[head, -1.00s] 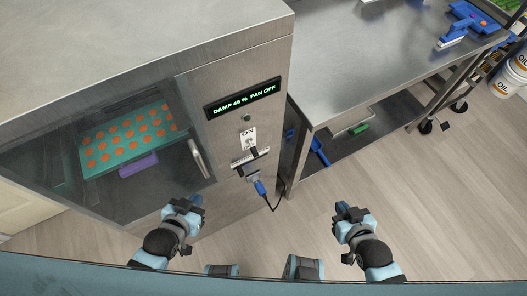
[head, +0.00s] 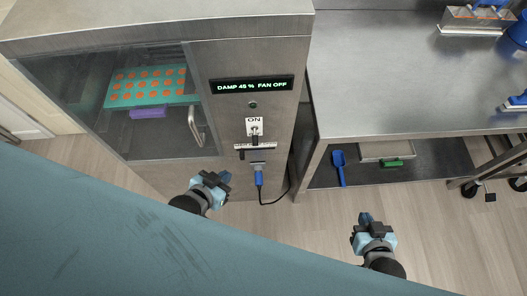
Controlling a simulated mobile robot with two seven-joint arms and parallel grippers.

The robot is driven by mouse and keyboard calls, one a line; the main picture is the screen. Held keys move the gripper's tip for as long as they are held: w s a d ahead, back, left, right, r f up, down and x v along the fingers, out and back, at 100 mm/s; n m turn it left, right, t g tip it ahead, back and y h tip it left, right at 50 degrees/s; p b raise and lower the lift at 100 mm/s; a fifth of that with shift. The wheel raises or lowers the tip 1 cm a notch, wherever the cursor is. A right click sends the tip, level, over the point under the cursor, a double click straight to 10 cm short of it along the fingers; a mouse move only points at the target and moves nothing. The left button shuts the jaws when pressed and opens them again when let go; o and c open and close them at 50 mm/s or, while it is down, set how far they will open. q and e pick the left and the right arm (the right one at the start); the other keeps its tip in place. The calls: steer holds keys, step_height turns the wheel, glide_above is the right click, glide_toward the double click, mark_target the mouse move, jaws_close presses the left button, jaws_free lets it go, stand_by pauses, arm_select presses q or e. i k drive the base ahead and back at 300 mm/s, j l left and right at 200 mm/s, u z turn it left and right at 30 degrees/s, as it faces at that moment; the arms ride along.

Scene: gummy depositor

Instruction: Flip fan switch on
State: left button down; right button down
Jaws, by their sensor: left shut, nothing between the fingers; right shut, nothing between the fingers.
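The fan switch (head: 254,130) is a small toggle on a white plate marked ON, on the front of the steel cabinet (head: 222,140). The display (head: 252,86) above it reads "DAMP 45 % FAN OFF". My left gripper (head: 213,180) is shut and empty, below and left of the switch and apart from it. My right gripper (head: 367,220) is shut and empty, low over the floor at the right. The exact tilt of the toggle is too small to tell.
A glass door with a metal handle (head: 196,126) is left of the switch; behind it sits a teal tray (head: 118,99) of orange pieces. Below the switch are a labelled slot (head: 255,147) and a blue plug (head: 259,180) with black cable. A steel table (head: 390,90) stands right.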

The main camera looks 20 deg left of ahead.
mark_target(255, 137)
steer(key=l+u, duration=0.1)
steer(key=l, duration=0.35)
steer(key=k+l, duration=0.1)
steer(key=l, duration=0.3)
steer(key=k+l+u, duration=0.15)
steer(key=l, duration=0.3)
steer(key=i+j, duration=0.4)
